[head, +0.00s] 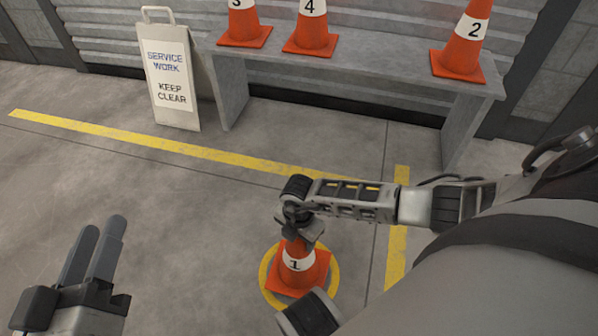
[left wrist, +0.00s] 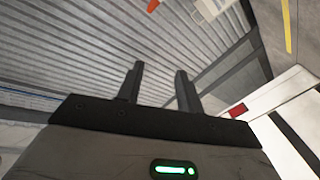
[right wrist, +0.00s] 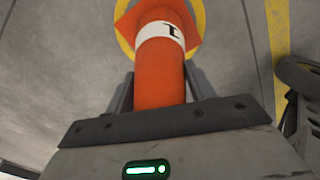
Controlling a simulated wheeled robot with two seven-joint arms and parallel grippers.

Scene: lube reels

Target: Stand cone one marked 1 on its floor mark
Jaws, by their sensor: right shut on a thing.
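Cone one (head: 297,264), orange with a white band marked 1, is upright over the yellow ring floor mark (head: 266,286) in the head view. Its square base lies inside the ring as seen from above; whether it touches the floor I cannot tell. My right gripper (head: 299,236) is shut on the cone's top. In the right wrist view the cone (right wrist: 160,70) runs between the fingers, with part of the ring (right wrist: 124,47) behind its base. My left gripper (head: 98,250) is at the lower left, empty, its two fingers apart; they also show in the left wrist view (left wrist: 160,85).
A grey bench (head: 350,68) at the back holds cones marked 3 (head: 243,25), 4 (head: 311,28) and 2 (head: 464,45). A white service sign (head: 168,75) stands left of it. Yellow lines (head: 150,142) cross the floor. The floor left of the ring is clear.

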